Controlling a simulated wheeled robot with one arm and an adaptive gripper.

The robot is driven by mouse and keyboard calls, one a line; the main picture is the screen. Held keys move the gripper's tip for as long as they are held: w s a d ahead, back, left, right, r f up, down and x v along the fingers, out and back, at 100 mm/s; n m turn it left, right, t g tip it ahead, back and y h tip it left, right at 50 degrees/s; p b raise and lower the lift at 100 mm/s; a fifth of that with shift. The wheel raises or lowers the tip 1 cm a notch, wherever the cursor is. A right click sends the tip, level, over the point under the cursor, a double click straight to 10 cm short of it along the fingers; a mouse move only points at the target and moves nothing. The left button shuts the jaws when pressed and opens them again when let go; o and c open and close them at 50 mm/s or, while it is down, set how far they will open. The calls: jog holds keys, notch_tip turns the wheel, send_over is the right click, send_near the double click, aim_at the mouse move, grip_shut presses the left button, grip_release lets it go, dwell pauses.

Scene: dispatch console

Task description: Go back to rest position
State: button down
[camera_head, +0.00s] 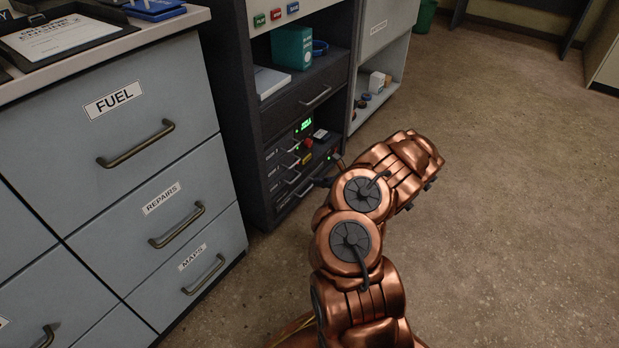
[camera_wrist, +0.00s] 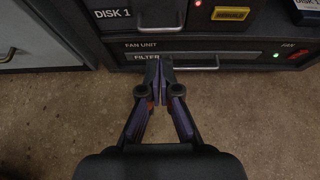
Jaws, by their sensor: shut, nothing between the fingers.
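My gripper (camera_wrist: 160,72) shows in the wrist view with its two fingers together and nothing between them. Its tips are in front of the drawer labelled FILTER (camera_wrist: 205,61), under the FAN UNIT label; whether they touch it I cannot tell. In the head view my copper arm bends up and toward the dark console (camera_head: 280,130), and the gripper is mostly hidden behind the arm near the console's low units.
A drawer cabinet (camera_head: 150,85) labelled FUEL, REPAIRS and MAPS stands at the left with protruding handles. A white shelf unit (camera_head: 375,45) stands beyond the console. The floor (camera_head: 510,190) to the right is clear. A green bin (camera_head: 424,15) is at the back.

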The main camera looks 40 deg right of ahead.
jog(key=shift+p+v, duration=0.8)
jog(key=shift+v, duration=1.95)
